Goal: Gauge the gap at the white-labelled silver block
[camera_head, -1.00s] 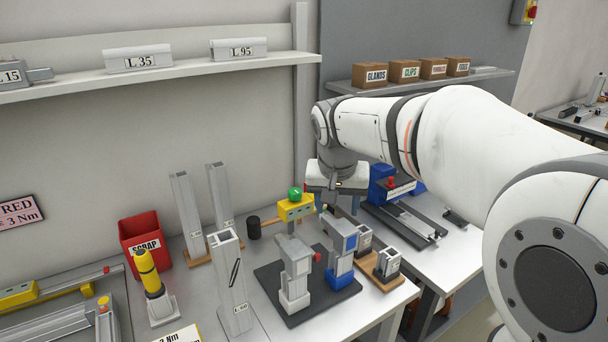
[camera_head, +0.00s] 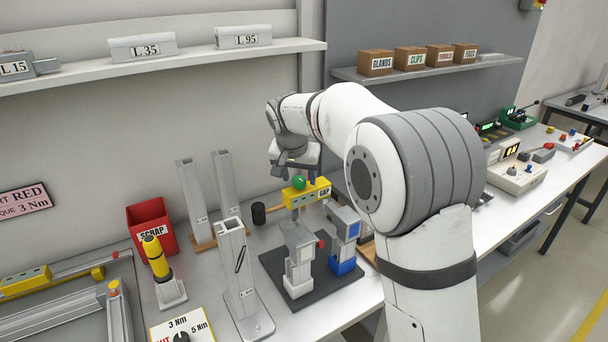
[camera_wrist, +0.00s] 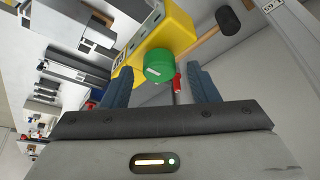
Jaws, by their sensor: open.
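A yellow gauge marked GAP (camera_head: 318,190) with a green knob (camera_head: 299,182) stands behind the dark plate. On the plate, a silver block with a pale base (camera_head: 299,262) stands left of a silver block with blue parts (camera_head: 343,240). The left one looks like the white-labelled block, but its label is not readable. My gripper (camera_head: 293,172) is above the gauge, well apart from both blocks. In the wrist view the open blue fingers (camera_wrist: 160,75) stand either side of the green knob (camera_wrist: 158,65), with the yellow gauge body (camera_wrist: 172,32) beyond. I cannot tell whether they touch.
The dark plate (camera_head: 318,290) lies near the bench's front edge. A tall silver profile (camera_head: 236,275) stands to its left. A black-headed mallet (camera_head: 259,213) lies by the gauge. A red scrap bin (camera_head: 152,228) and a yellow-topped tool (camera_head: 157,262) are further left.

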